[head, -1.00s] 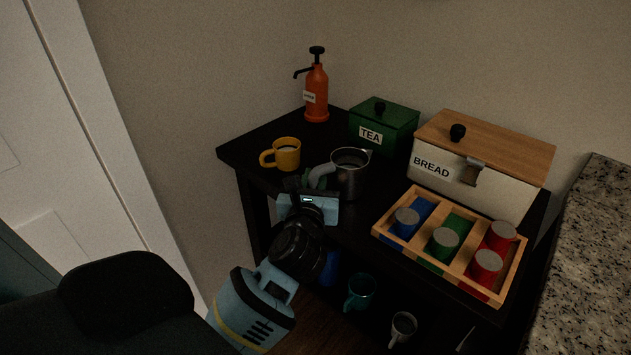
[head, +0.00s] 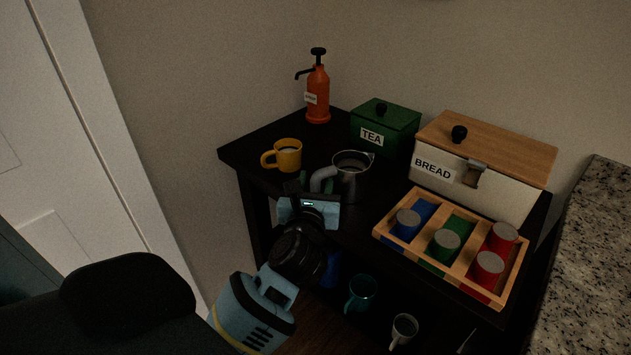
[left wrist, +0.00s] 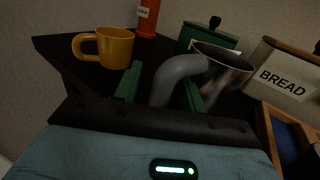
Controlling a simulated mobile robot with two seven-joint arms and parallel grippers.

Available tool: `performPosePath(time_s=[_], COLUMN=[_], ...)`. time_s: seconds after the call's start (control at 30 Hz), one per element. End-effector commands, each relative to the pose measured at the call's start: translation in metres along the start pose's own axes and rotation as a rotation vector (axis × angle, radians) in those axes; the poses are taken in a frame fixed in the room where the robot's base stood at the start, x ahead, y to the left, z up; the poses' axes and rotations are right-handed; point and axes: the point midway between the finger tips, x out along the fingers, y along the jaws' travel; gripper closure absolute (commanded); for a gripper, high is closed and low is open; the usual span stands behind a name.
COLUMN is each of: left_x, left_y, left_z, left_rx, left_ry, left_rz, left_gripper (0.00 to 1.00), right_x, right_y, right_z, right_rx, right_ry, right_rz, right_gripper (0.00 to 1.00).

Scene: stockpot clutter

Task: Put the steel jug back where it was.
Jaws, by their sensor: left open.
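The steel jug (head: 351,176) stands upright on the dark table top, between the yellow mug and the wooden tray. Its grey handle points left, toward my gripper. My left gripper (head: 302,187) is at the table's front edge, just in front of the handle. In the left wrist view the jug (left wrist: 228,72) is at centre right, and its curved handle (left wrist: 176,75) reaches between the two green fingers (left wrist: 160,88). The fingers are open, with space to the left of the handle; I cannot tell whether the right finger touches it. My right gripper is not in view.
The yellow mug (head: 287,155) stands left of the jug. An orange pump bottle (head: 317,95), green TEA box (head: 385,128) and BREAD box (head: 480,165) stand behind. A wooden tray (head: 377,232) with coloured cans is at right. A teal mug (head: 361,293) and white mug (head: 403,331) are lower down.

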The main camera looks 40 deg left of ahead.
Motion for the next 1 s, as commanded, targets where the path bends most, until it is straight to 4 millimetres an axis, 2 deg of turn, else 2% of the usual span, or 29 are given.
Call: performPosePath(time_s=[0.3,0.5,0.7,1.0], left_x=[-0.062,-0.095,-0.112,-0.114], left_y=[0.0,0.0,0.0,0.0], left_z=[-0.004,-0.004,-0.002,-0.001], left_rx=[-0.001,-0.001,0.0,0.0], left_ry=[0.007,0.006,0.004,0.002], left_rz=[-0.002,-0.002,-0.001,-0.001], left_gripper=[0.59,0.59,0.59,0.59], right_x=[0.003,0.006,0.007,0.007], right_y=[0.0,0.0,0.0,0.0], right_z=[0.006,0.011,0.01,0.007], right_rx=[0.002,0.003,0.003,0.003], right_ry=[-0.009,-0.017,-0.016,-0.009], right_rz=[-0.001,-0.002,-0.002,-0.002], right_gripper=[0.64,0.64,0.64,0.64])
